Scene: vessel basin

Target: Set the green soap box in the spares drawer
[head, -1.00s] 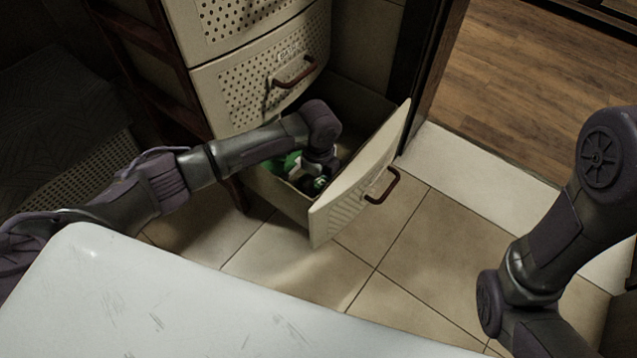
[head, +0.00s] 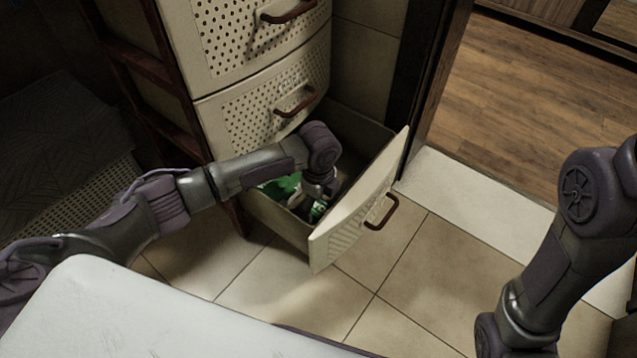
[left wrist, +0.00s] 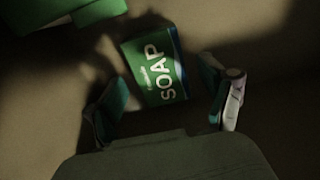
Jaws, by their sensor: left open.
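The green soap box (left wrist: 155,72), with white "SOAP" lettering, lies on the drawer floor between the spread fingers of my left gripper (left wrist: 164,88) in the left wrist view. A gap shows on each side of it. In the head view my left gripper (head: 320,193) reaches down into the open spares drawer (head: 352,222), the lowest in the unit. A bit of the green soap box (head: 318,210) shows below the fingers. My right gripper is out of view.
Another green item (head: 280,187) lies in the drawer, left of the gripper; it also shows in the left wrist view (left wrist: 72,14). The upper drawers (head: 262,110) are shut. Tiled floor (head: 420,265) lies clear in front of the drawer.

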